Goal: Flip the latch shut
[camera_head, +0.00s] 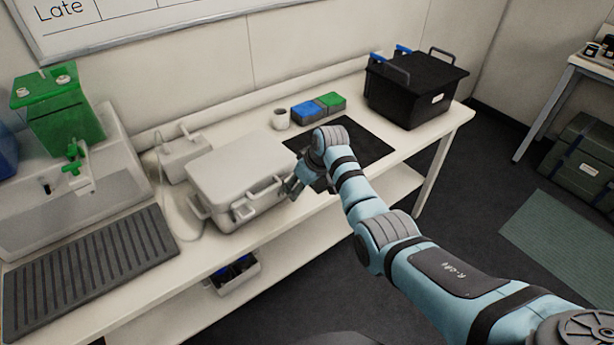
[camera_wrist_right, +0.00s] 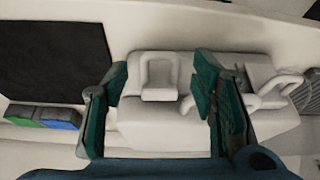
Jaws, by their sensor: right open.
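A white case (camera_head: 240,170) lies on the bench with its lid down. Its front carries a handle (camera_head: 258,203) and a latch (camera_head: 197,207) near the left end. In the right wrist view the case (camera_wrist_right: 160,130) fills the middle, and a framed latch-like part (camera_wrist_right: 159,80) shows between my fingers. My right gripper (camera_head: 293,187) is at the case's right front corner, partly hidden by its own wrist. In the wrist view its fingers (camera_wrist_right: 162,70) are spread and hold nothing. Whether they touch the case I cannot tell. My left gripper is out of view.
A black mat (camera_head: 360,150) lies right of the case, with blue and green boxes (camera_head: 318,107), a white mug (camera_head: 280,119) and a black crate (camera_head: 415,95) behind. A white device (camera_head: 185,155) with a cable and a ribbed grey mat (camera_head: 90,265) are to the left.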

